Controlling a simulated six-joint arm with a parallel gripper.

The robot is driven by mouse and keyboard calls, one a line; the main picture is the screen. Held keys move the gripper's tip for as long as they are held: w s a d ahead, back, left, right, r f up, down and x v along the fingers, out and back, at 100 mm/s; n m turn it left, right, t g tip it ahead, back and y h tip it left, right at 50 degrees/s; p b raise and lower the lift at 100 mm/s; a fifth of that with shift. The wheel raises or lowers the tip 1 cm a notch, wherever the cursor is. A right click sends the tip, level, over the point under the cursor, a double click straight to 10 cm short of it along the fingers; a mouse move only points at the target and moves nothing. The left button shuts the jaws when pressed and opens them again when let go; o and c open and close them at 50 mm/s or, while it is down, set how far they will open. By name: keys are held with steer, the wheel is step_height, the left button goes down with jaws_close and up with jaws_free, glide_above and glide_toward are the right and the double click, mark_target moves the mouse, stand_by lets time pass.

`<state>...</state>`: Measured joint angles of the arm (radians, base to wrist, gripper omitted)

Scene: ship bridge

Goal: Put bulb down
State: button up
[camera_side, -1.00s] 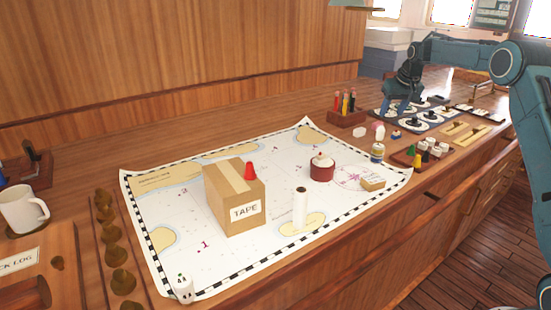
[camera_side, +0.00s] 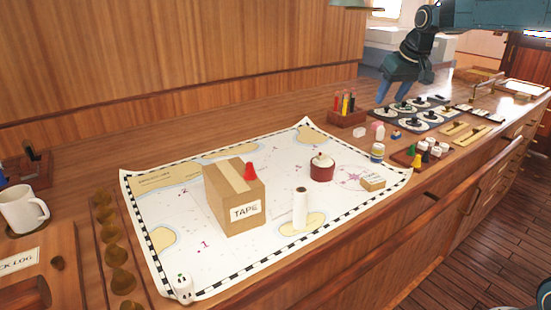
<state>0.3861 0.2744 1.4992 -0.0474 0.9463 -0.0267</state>
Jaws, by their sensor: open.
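I cannot clearly make out a bulb. A small pale pink and white rounded thing (camera_side: 379,131) on the counter, beyond the chart's right edge, may be it, but it is too small to tell. My gripper (camera_side: 390,93) is at the back right, with its blue fingers pointing down near the far left side of a dark panel of round dials (camera_side: 421,112). The fingers are apart, and I see nothing held between them. My gripper is behind and above the small pale thing, apart from it.
A pen holder (camera_side: 346,119), small bottle (camera_side: 377,154) and game-piece tray (camera_side: 403,158) crowd the right. A mug (camera_side: 20,212) stands left.

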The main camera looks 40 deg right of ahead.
steer(key=s+a+r+n, duration=0.2)
steer(key=s+a+r, duration=0.1)
steer(key=s+a, duration=1.1)
steer(key=s+a+f, duration=0.2)
steer(key=s+f, duration=0.1)
steer(key=s, duration=0.5)
steer(key=s+a+f+n+t+y, duration=0.1)
steer(key=s+a+f, duration=0.2)
steer(key=s, duration=0.6)
steer(key=shift+f+n, duration=0.3)
steer(key=shift+f, duration=0.4)
